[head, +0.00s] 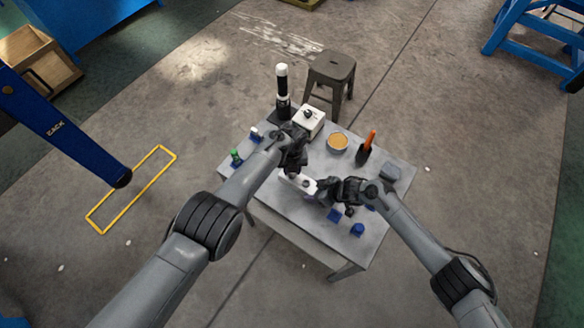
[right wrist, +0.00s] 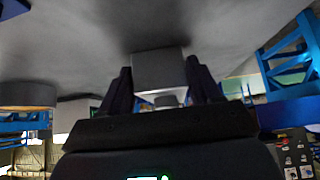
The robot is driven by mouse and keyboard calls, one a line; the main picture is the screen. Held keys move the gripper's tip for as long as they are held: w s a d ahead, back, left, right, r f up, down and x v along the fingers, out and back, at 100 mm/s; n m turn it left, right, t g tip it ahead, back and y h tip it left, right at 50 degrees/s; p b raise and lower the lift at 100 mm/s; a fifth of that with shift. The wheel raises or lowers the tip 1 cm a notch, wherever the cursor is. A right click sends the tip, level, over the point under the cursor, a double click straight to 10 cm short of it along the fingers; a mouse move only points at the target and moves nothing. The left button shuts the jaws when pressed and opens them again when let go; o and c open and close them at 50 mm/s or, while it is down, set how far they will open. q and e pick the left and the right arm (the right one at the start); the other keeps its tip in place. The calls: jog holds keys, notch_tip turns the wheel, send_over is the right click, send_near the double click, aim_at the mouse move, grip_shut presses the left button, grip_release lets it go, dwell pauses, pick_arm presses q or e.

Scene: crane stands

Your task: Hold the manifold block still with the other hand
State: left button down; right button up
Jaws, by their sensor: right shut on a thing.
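The manifold block, seen as a pale grey-white block (head: 300,182), lies near the middle of the grey table (head: 292,217). My right gripper (head: 319,188) is at its right end, shut on it. In the right wrist view a grey block face (right wrist: 160,72) fills the space between the two dark fingers of my right gripper (right wrist: 161,88). My left gripper (head: 294,171) is just above the left part of the block, pointing down. Its fingertips are small and dark, so its opening and any contact cannot be told.
Behind the grippers stand a white box (head: 309,121) with a black knob, a black-and-white cylinder (head: 282,84) and a round tan dish (head: 337,141). An orange-handled tool (head: 369,141) is at right. Blue pieces (head: 357,230) lie near the front right edge. A stool (head: 332,70) stands behind the table.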

pick_arm(q)
jog(key=shift+d+m, duration=0.1)
jog(key=shift+m, duration=1.3)
jog(key=c, duration=0.7)
grip_release()
jog(key=shift+c, duration=0.8)
